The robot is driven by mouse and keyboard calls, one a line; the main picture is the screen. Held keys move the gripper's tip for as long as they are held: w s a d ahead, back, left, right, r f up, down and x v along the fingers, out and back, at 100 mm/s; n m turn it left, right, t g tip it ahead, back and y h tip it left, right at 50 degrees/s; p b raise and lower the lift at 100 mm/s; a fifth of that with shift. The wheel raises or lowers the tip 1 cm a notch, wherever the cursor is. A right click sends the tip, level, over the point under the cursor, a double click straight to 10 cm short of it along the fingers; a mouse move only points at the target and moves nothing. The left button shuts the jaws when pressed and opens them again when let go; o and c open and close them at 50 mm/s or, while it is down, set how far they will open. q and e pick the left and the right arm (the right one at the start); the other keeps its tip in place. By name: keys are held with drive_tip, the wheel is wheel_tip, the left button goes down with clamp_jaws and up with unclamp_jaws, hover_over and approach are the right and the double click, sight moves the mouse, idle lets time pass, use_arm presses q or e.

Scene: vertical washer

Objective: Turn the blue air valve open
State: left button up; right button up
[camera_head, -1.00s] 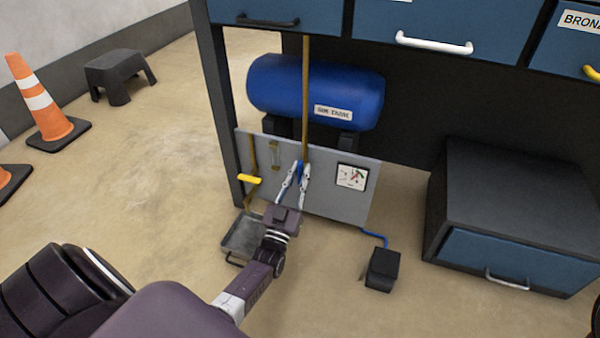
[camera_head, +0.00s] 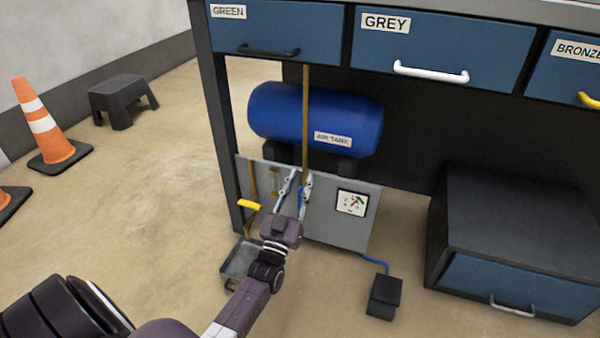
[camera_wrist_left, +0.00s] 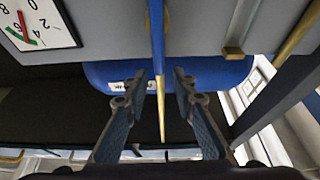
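The blue valve handle (camera_head: 300,196) is on the grey panel (camera_head: 330,232) below the air tank, at the brass pipe (camera_head: 305,120). My left gripper (camera_head: 298,178) is in front of it, its fingers on either side of the blue handle and partly covering it. In the left wrist view the blue handle (camera_wrist_left: 157,58) shows as a narrow strip along the pipe. There my left gripper (camera_wrist_left: 162,78) is open, with clear gaps between its fingertips and the pipe. Whether a finger touches the handle cannot be told. My right gripper is not in view.
The blue air tank (camera_head: 320,118) is above the panel. A gauge (camera_head: 351,202) is right of the valve and a yellow handle (camera_head: 249,204) left. A metal tray (camera_head: 240,260) and a black box (camera_head: 384,297) are on the floor.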

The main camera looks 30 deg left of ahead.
use_arm(q)
drive_tip(key=shift+r, duration=1.75)
